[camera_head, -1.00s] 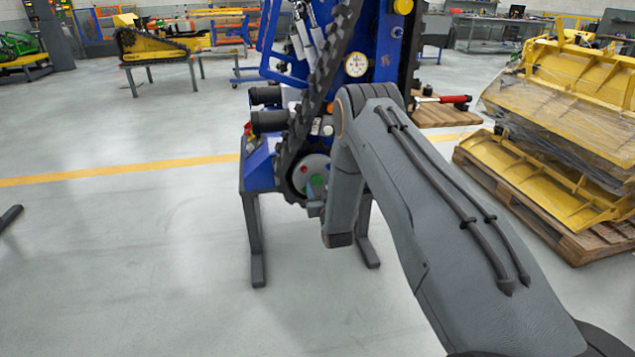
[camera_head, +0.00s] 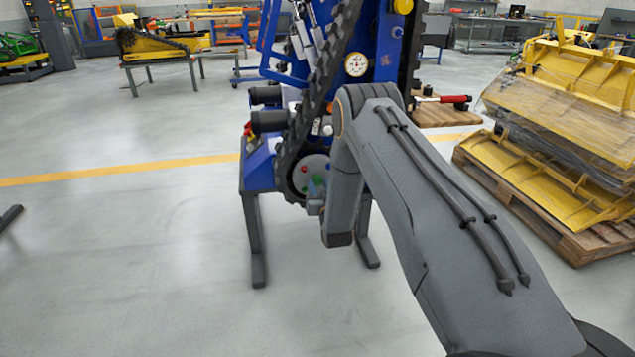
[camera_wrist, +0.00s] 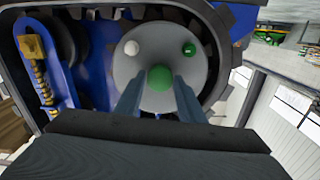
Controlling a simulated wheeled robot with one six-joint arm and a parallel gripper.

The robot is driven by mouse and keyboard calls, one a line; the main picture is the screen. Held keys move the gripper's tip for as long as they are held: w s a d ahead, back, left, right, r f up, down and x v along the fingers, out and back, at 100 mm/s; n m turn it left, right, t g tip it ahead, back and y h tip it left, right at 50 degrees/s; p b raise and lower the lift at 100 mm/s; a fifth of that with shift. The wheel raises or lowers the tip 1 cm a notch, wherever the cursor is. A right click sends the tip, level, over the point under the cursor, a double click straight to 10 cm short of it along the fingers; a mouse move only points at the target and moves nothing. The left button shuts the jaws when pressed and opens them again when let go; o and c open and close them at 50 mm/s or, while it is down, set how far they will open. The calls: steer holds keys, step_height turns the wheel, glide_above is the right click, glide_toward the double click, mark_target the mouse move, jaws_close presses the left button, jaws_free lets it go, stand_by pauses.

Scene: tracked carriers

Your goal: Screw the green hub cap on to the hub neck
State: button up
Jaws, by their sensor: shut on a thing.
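The green hub cap (camera_wrist: 160,78) is a round green piece at the middle of a grey hub disc (camera_wrist: 150,62) in the wrist view. My gripper (camera_wrist: 157,88) is shut on the cap, with one finger on each side of it. In the head view the cap (camera_head: 317,180) is a small green patch in front of the disc, with my gripper (camera_head: 316,192) just below it. The hub neck is hidden behind the cap, so I cannot tell how far the cap sits on it.
A dark toothed track (camera_head: 287,155) wraps around the hub. The blue carrier stands on a stand with legs (camera_head: 255,245).

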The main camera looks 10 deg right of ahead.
steer(key=m, duration=0.8)
steer(key=shift+m, duration=0.4)
steer(key=m, duration=0.4)
steer(key=shift+m, duration=0.3)
steer(key=m, duration=0.4)
steer(key=shift+m, duration=0.3)
steer(key=o, duration=1)
steer(key=shift+o, duration=0.2)
